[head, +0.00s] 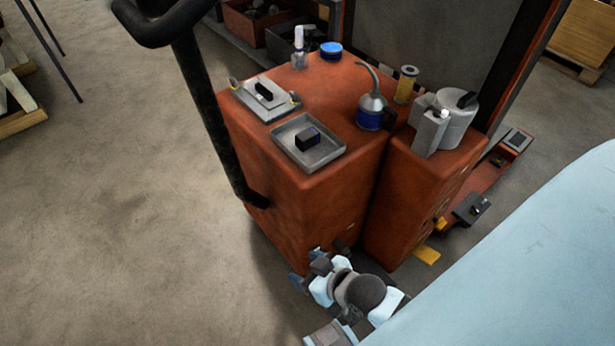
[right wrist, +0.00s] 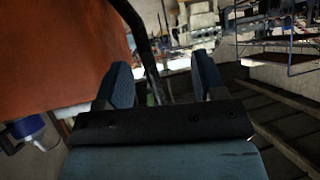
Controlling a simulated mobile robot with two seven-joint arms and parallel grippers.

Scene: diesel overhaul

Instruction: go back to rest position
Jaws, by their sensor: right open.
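My right gripper (head: 318,265) is low in the head view, beside the lower front of the orange-red cabinet (head: 290,205). In the right wrist view its two blue-padded fingers (right wrist: 164,82) stand apart with nothing held between them. The cabinet's side fills the left of that view, close to the fingers; I cannot tell whether they touch it. My left gripper is in neither view.
On the cabinet top are a grey tray (head: 285,152) with a dark block, a second tray (head: 248,99), a blue oil can (head: 371,112) and a blue-lidded jar (head: 331,50). A black bar handle (head: 207,100) rises at its left. Concrete floor (head: 110,220) is clear at left.

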